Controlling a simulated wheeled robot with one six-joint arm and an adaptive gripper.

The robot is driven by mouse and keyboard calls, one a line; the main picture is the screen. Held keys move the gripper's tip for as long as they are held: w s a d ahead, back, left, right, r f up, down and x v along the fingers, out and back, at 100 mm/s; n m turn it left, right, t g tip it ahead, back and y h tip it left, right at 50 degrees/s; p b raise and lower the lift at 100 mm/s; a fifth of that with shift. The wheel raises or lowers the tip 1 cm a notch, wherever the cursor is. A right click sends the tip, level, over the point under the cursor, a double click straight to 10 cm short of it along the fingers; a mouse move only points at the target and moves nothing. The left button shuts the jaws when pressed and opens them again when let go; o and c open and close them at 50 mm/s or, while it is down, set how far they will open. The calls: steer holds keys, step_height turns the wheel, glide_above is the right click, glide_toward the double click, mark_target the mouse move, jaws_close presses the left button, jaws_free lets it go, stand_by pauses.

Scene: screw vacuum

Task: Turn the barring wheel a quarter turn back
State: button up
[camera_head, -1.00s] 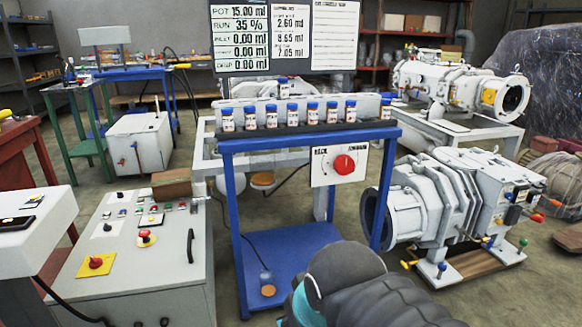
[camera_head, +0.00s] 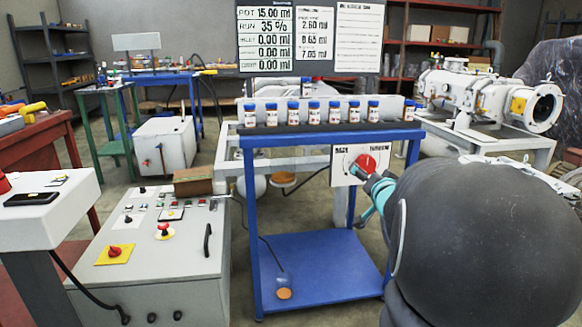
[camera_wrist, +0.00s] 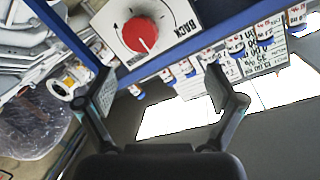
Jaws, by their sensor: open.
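The red round wheel (camera_head: 366,163) sits on a white plate (camera_head: 344,178) with a BACK label, fixed to the front right of the blue stand. In the wrist view the wheel (camera_wrist: 139,35) shows nearly face on, with a pale line across its lower part and the word BACK beside it. My gripper (camera_head: 364,192) is at the plate's right side, just beside and below the wheel, and partly covers it. In the wrist view my gripper (camera_wrist: 158,80) is open and empty, with the wheel beyond the fingertips. I cannot tell whether a finger touches the plate.
The blue stand (camera_head: 318,262) carries a row of small blue-capped bottles (camera_head: 313,112) above the plate. A readout board (camera_head: 309,38) stands behind. A grey control cabinet (camera_head: 150,260) is at left. A white pump (camera_head: 490,100) stands at back right.

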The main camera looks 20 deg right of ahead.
steer(key=m+t+y, duration=0.1)
steer(key=t, duration=0.1)
glide_toward(368, 166)
steer(key=s, duration=0.3)
steer(key=x, duration=0.4)
steer(key=b+x, duration=0.1)
steer(key=x, duration=0.9)
steer(key=shift+a, duration=0.4)
steer(key=shift+r, duration=0.1)
steer(key=c, duration=1.1)
steer(key=shift+c, duration=0.2)
